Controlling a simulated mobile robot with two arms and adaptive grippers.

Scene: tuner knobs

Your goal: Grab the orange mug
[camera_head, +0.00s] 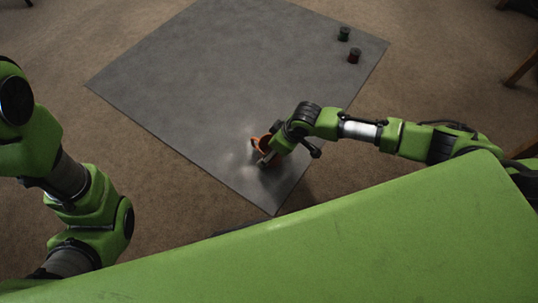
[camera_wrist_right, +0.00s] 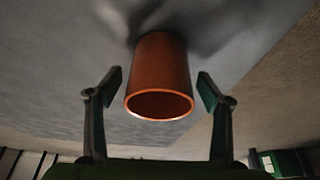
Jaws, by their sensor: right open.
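The orange mug (camera_head: 263,144) stands on the grey square surface near its front corner, partly hidden by my right gripper in the head view. In the right wrist view the mug (camera_wrist_right: 160,80) is in the middle, its open rim facing the camera. My right gripper (camera_wrist_right: 160,84) is open, with one finger on each side of the mug. A gap shows between each finger and the mug's wall. The mug's handle is not clear in the wrist view. My left arm is at the left of the head view, but its gripper is out of frame.
The rest of that surface is clear. Wooden furniture legs (camera_head: 522,70) show at the right edge.

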